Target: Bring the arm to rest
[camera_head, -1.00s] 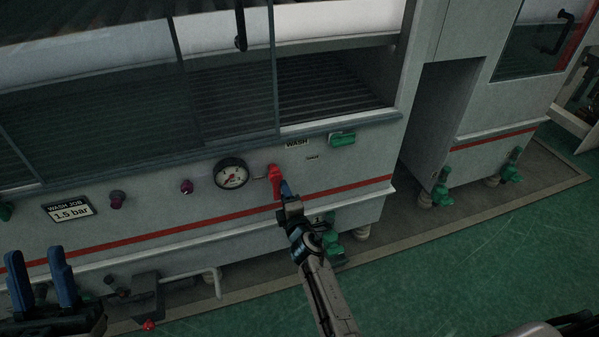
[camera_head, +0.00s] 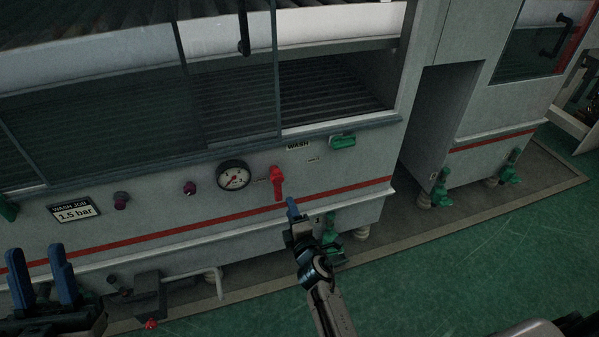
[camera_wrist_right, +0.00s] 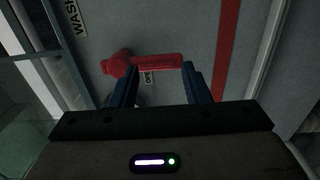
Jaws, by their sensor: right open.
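My right gripper (camera_head: 291,207) is in front of the wash machine panel, a little below the red valve handle (camera_head: 277,183). The handle hangs downward beside the pressure gauge (camera_head: 234,175). In the right wrist view my right gripper (camera_wrist_right: 164,85) has its two blue fingers apart, with nothing held between them. The red handle (camera_wrist_right: 158,61) shows just beyond the fingertips there, seemingly clear of them. My left gripper (camera_head: 41,277) is at the lower left, its two blue fingers upright and apart, empty.
The machine front carries purple knobs (camera_head: 190,188), a "1.5 bar" sign (camera_head: 75,211) and a green handle (camera_head: 342,141). A pipe and a dark box (camera_head: 148,295) stick out low on the left. Open green floor (camera_head: 450,270) lies to the right.

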